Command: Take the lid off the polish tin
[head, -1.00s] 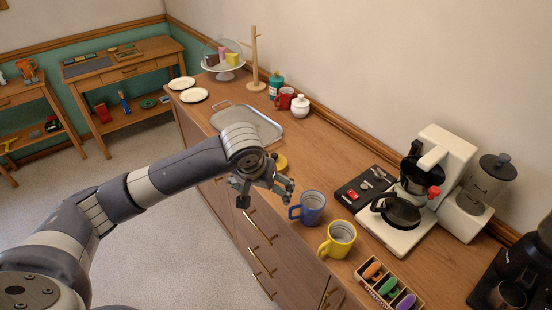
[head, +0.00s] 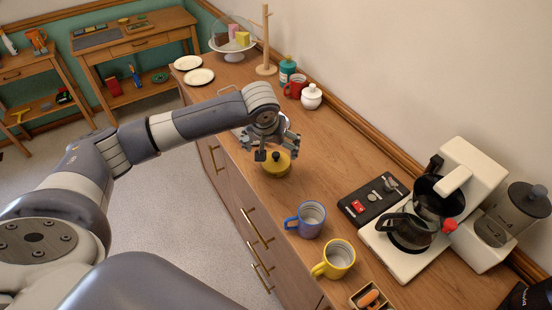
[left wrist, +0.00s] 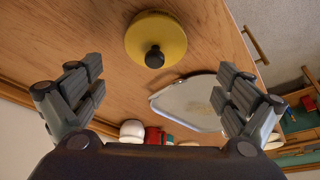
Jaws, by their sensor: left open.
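The polish tin (head: 271,170) is a round yellow tin standing on the wooden counter, just below my left gripper in the head view. Its yellow lid (left wrist: 153,27) with a black knob (left wrist: 154,57) is on it and shows at the top middle of the left wrist view. My left gripper (head: 272,150) is open and empty, its fingers (left wrist: 160,92) spread wide. The knob lies between and beyond the fingers in the wrist view, and no finger touches it there. My right gripper is not in view.
A metal tray (left wrist: 185,103) lies behind the tin. A blue mug (head: 311,217) and a yellow mug (head: 338,257) stand nearer. A coffee maker (head: 440,215) and a black tray (head: 370,200) are at right. The counter between the tin and the wall is clear.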

